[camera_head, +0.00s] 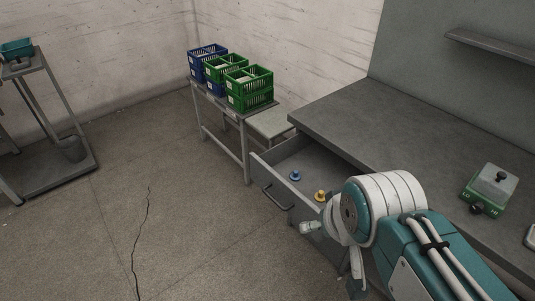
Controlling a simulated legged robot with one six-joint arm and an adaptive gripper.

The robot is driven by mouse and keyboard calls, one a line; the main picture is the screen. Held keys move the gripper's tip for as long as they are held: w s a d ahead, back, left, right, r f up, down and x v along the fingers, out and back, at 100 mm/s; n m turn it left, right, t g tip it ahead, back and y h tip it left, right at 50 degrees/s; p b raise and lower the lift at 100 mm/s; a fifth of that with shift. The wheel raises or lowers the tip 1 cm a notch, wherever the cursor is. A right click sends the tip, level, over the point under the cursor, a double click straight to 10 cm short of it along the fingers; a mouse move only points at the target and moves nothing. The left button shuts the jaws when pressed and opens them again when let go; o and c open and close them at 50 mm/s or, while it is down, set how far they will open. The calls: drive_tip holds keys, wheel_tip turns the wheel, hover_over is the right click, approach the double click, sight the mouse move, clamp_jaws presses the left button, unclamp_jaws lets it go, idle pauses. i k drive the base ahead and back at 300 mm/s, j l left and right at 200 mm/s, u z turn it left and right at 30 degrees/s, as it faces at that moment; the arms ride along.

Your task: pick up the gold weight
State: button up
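The gold weight (320,196) is a small yellow knobbed piece inside the open drawer (271,194), towards the drawer's right side. A similar blue weight (295,176) stands a little behind and to its left. My gripper (326,250) is at the lower middle, in front of and below the gold weight in the picture, and apart from it. My thick white and teal arm hides much of the gripper and the drawer's right end. Nothing is seen held, but the finger opening is not clear.
The grey workbench (345,112) stands above the drawer. Green crates (249,90) and blue crates (206,56) stand on a side table behind. The left floor is clear.

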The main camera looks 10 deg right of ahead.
sight(319, 196)
drive_tip(key=z, duration=0.5)
drive_tip(key=i+j+z, duration=0.2)
drive_tip(key=i+j, duration=0.25)
drive_tip(key=i+j+z, duration=0.15)
drive_tip(key=i+j, duration=0.3)
drive_tip(key=j, duration=0.2)
